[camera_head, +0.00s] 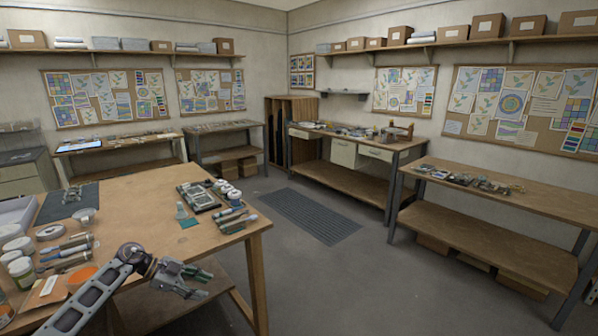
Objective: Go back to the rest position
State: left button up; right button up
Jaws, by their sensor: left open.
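My left gripper (190,279) is in the head view at the lower left, at the end of my left arm, which comes in from the bottom left corner. Its fingers are apart and I see nothing held between them. It shows in front of the near edge of the wooden worktable (145,195), above the floor and the table's lower shelf. My right gripper is not in view.
The worktable bears jars (22,270), brushes, a dark tray of supplies (199,197) and a teal piece (188,222). A grey mat (310,215) lies on open floor. Benches (480,195) line the walls.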

pick_arm(q)
jog(key=d+f+n+t+h, duration=0.1)
jog(key=d+f+n+t, duration=0.2)
jog(key=f, duration=0.5)
jog(key=f+n+t, duration=0.2)
jog(key=f+t, duration=0.3)
jog(key=f, duration=0.3)
jog(key=s+a+f+n+y, duration=0.25)
jog(key=s+f, duration=0.25)
jog(key=f, duration=0.3)
jog(key=s+a+f+n+y, duration=0.1)
jog(key=s+f+n+y, duration=0.25)
jog(key=f, duration=0.45)
jog(key=s+a+f+n+y, duration=0.1)
jog(key=s+f+n+y, duration=0.1)
jog(key=s+f, duration=0.5)
jog(key=s+f+n+g+y, duration=0.2)
jog(key=s+f+g+y, duration=0.15)
jog(key=s+f, duration=1.4)
jog(key=s+d+f+g, duration=0.2)
jog(key=s+g, duration=0.1)
jog(key=s, duration=0.9)
jog(key=s+d+f+n+g, duration=0.1)
jog(key=s+d+f+g, duration=0.1)
jog(key=s, duration=1.1)
jog(key=shift+f+g, duration=0.35)
jog(key=shift+g, duration=0.1)
jog(key=shift+s, duration=0.1)
